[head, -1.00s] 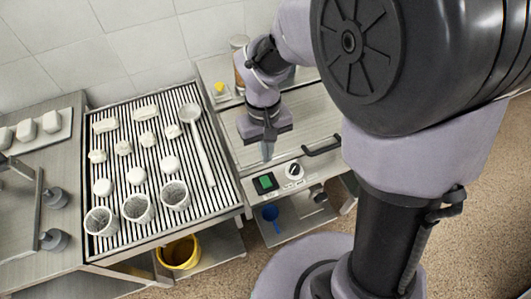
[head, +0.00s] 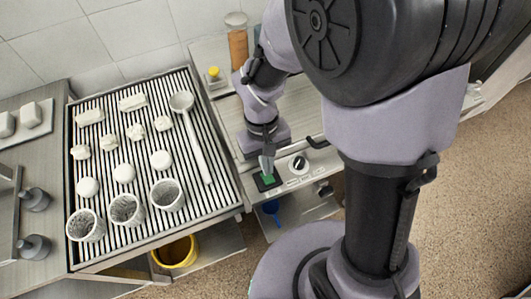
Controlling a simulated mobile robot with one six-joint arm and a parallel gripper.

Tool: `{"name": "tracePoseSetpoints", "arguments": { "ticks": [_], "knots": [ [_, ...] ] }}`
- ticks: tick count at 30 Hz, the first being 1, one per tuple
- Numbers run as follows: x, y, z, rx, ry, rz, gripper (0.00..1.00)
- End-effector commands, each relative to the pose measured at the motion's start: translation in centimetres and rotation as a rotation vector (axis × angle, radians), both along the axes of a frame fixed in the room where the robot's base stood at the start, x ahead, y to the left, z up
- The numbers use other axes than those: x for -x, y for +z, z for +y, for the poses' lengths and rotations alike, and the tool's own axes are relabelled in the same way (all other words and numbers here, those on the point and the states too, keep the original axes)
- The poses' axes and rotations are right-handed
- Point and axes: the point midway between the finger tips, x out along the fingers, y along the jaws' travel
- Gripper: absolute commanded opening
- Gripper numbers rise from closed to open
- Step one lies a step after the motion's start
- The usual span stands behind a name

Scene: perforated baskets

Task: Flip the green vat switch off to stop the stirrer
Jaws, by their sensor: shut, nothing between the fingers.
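The green switch (head: 268,181) sits in a black frame on the front panel of the steel vat unit (head: 312,97). My gripper (head: 266,170) is shut and empty, pointing down at the switch. Its fingertips overlap the upper part of the switch in the head view; I cannot tell whether they touch it. The fingers partly hide the switch, so its rocker position does not show clearly. A round black and white knob (head: 298,164) is on the same panel, right of the switch.
A ribbed draining table (head: 195,215) on the left holds several white cheeses, perforated baskets (head: 125,210) and a long ladle (head: 195,135). A yellow bucket (head: 176,252) stands below it. A blue scoop (head: 271,208) is under the panel. A black handle (head: 318,142) lies behind the knob.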

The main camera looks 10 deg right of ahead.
Motion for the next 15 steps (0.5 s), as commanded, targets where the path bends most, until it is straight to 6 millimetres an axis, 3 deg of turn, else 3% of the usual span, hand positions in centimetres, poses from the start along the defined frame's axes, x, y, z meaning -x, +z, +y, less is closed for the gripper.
{"name": "tracePoseSetpoints", "arguments": {
  "ticks": [1, 6, 15],
  "knots": [
    [0.2, -1.3, -0.1, 0.000, 0.001, 0.002, 0.00],
    [0.5, -3.3, -0.1, 0.000, -0.001, 0.001, 0.00],
    [0.6, -3.7, -0.2, 0.000, 0.000, -0.001, 0.00]
  ]
}}
